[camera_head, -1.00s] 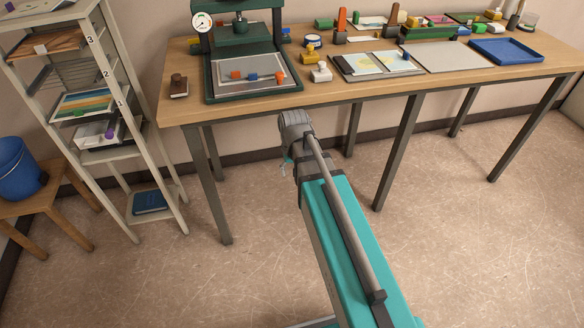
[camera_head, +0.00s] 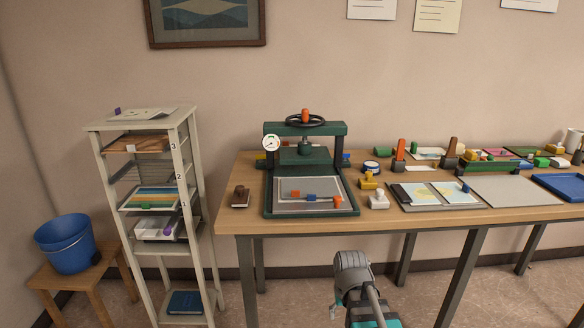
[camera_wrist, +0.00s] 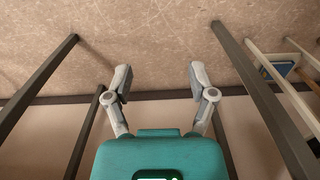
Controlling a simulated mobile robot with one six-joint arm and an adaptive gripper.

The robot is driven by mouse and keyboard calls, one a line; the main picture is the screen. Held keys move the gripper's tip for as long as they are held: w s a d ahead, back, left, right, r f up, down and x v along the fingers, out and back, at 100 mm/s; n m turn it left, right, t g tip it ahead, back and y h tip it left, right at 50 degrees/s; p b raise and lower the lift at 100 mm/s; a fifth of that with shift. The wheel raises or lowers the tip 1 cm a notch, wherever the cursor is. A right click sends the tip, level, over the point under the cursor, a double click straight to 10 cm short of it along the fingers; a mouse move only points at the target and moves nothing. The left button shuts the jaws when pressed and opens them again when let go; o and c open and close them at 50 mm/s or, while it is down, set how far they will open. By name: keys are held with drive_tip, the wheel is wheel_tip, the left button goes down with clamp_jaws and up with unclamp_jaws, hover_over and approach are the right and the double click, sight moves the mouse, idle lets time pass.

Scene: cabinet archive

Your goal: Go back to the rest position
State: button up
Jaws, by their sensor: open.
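My gripper (camera_wrist: 157,82) shows in the wrist view with its two fingers spread apart and nothing between them. Beyond the fingers are bare floor and the wall base, with dark table legs on both sides. In the head view my arm (camera_head: 354,280) is at the bottom centre, in front of the table and below its top. The gripper's fingers cannot be made out clearly there. My arm touches nothing that I can see.
The wooden table (camera_head: 300,225) holds a green press (camera_head: 305,165), a blue tray (camera_head: 560,186) and several small items. A white shelf rack (camera_head: 150,250) stands left of it. A blue bucket (camera_head: 65,244) sits on a wooden stool (camera_head: 70,285). The table legs (camera_head: 461,275) stand near my arm.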

wheel_tip(320, 180, up, 21)
drive_tip(key=s+p, duration=0.3)
drive_tip(key=p, duration=1.8)
drive_tip(key=shift+r, duration=0.15)
